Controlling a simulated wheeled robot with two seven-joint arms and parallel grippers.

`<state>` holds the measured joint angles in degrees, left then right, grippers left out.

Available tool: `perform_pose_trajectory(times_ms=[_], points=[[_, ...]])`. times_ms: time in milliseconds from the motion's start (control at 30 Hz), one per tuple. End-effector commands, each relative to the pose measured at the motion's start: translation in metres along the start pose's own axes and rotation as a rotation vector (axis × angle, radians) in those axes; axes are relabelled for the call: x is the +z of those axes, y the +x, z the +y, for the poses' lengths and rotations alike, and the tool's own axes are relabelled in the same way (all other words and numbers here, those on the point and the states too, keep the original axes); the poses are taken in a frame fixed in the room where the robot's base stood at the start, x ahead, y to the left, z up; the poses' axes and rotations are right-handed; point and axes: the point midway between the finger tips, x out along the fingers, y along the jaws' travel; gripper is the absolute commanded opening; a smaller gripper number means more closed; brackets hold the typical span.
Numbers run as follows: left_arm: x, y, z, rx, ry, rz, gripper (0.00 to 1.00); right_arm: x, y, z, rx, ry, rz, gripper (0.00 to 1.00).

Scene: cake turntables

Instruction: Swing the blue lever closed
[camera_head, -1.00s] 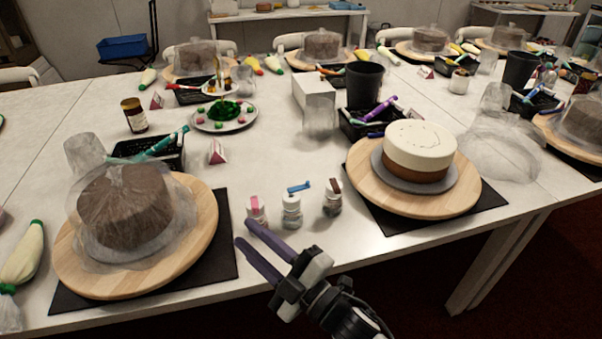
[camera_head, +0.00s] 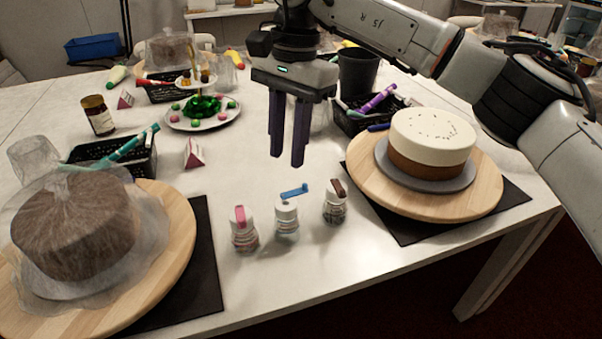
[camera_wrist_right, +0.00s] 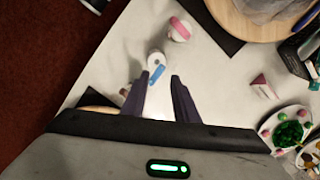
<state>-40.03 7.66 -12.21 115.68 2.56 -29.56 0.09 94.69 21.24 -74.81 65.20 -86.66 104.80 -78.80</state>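The blue lever (camera_head: 293,192) is on top of a small white bottle (camera_head: 286,218), the middle of three, and sticks out to the right past its cap. In the right wrist view the blue lever (camera_wrist_right: 157,74) points from the bottle's white cap (camera_wrist_right: 155,58) toward my fingers. My right gripper (camera_head: 287,161) hangs fingers down above the table, behind the bottle in the head view. Its two purple fingers are apart with nothing between them. It also shows in the right wrist view (camera_wrist_right: 157,80). The fingers appear clear of the lever. My left gripper is not in view.
A pink-topped bottle (camera_head: 243,230) and a brown-topped bottle (camera_head: 335,202) stand close on either side. A white-topped cake (camera_head: 431,142) on a wooden turntable (camera_head: 365,182) is at right; a wrapped cake (camera_head: 75,225) is at left. The table front is clear.

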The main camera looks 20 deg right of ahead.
Motion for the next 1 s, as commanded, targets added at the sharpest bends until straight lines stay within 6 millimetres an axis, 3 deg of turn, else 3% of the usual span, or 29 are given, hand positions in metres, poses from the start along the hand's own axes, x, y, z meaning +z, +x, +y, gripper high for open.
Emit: perform_pose_trajectory(times_ms=[100,200,700,1000], points=[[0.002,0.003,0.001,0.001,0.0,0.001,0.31,-0.024,-0.021,0.01,0.024,0.002,0.095,0.27],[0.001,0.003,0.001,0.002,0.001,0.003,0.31,-0.03,-0.021,0.014,0.036,0.002,0.119,0.27],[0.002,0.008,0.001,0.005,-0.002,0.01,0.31,-0.038,0.06,0.017,0.034,0.001,0.114,0.27],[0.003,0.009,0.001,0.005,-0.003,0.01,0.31,-0.04,0.075,0.017,0.031,0.002,0.115,0.27]])
